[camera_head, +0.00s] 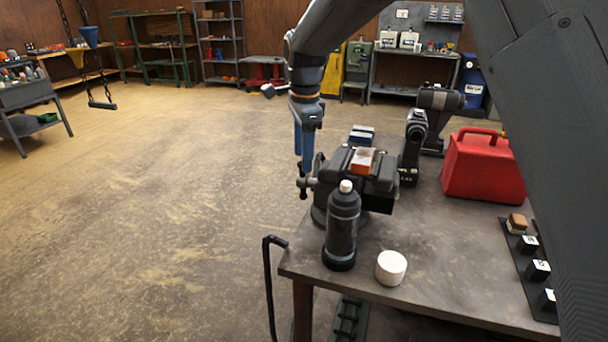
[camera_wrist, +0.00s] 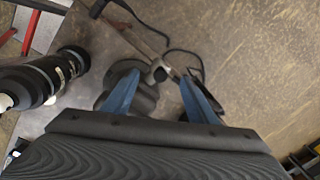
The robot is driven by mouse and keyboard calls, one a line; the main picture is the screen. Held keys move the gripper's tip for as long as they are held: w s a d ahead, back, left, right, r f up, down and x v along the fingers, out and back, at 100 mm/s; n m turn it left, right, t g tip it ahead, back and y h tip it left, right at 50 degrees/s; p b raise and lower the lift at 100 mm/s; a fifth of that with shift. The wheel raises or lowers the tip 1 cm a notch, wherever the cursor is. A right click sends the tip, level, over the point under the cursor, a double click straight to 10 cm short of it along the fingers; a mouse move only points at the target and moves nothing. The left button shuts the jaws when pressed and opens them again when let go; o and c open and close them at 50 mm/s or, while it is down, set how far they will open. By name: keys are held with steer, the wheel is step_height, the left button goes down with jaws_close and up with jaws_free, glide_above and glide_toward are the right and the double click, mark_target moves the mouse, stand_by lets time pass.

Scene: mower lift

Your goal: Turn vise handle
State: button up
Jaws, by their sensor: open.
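The dark vise (camera_head: 379,188) stands at the left edge of the workbench, with an orange-and-white block (camera_head: 362,160) at its jaws. The vise handle (camera_head: 303,188) sticks out on the vise's left side, over the bench edge. My gripper (camera_head: 304,168) points down with its blue fingers just above and around the handle's end in the head view. In the wrist view my gripper (camera_wrist: 160,77) is open, and the handle's screw end (camera_wrist: 159,72) shows between the fingertips. I cannot tell whether either finger touches it. The fingers hide part of the vise.
A black bottle (camera_head: 342,232) stands close in front of the vise, and a white round cap (camera_head: 391,267) lies near it. A red can (camera_head: 484,168) and a dark tool (camera_head: 414,145) stand behind on the bench (camera_head: 450,265).

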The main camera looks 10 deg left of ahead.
mark_target(303, 176)
steer(key=f, duration=0.2)
steer(key=f+p, duration=0.1)
steer(key=f, duration=0.1)
steer(key=f+p, duration=0.1)
steer(key=f, duration=0.1)
steer(key=shift+w+a+f, duration=0.15)
steer(key=shift+w+f, duration=0.1)
steer(key=shift+f, duration=0.1)
steer(key=shift+c, duration=0.5)
steer(key=c, duration=0.9)
